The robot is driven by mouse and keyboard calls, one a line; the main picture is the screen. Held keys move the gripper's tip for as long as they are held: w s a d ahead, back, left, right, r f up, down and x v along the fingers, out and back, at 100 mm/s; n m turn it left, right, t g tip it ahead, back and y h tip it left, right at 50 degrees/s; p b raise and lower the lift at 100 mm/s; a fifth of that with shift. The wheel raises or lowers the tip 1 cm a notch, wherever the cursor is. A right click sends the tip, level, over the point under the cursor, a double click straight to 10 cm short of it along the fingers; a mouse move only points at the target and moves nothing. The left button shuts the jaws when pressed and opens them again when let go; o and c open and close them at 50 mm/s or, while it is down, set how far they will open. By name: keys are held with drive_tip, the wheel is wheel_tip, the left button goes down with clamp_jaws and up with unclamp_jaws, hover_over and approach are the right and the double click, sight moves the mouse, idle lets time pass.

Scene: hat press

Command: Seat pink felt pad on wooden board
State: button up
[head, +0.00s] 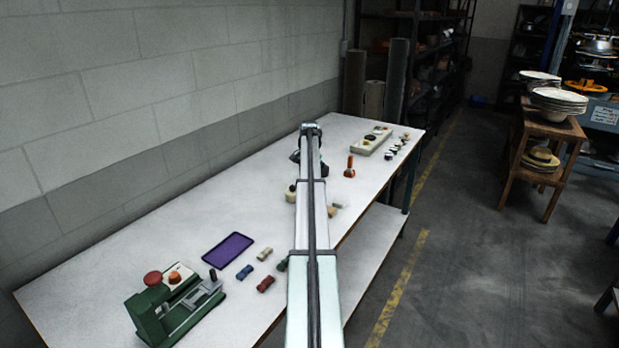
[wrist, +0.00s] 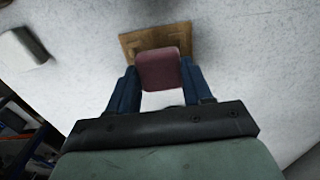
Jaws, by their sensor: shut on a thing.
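In the wrist view my gripper (wrist: 160,72) is shut on the pink felt pad (wrist: 163,66), a dull pink block with rounded corners between the two blue fingers. The wooden board (wrist: 131,41), brown and square-edged, lies on the white table just beyond the pad. The pad overlaps the board's near part in this view; I cannot tell whether they touch. In the head view my arm reaches along the table and hides the pad; I cannot make out the board there.
A pale block (wrist: 22,47) lies left of the board. In the head view, a green press (head: 175,310), a purple tray (head: 228,248) and several small blocks stand at the near end of the table. An orange-red upright thing (head: 349,168) and a pale tray (head: 370,146) stand farther off.

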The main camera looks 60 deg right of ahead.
drive_tip(key=shift+f, duration=0.55)
idle(0.5)
drive_tip(key=o, duration=1.1)
drive_tip(key=shift+r, duration=0.1)
wheel_tip(320, 180, up, 14)
drive_tip(key=shift+s+f, duration=0.1)
drive_tip(key=shift+f, duration=0.1)
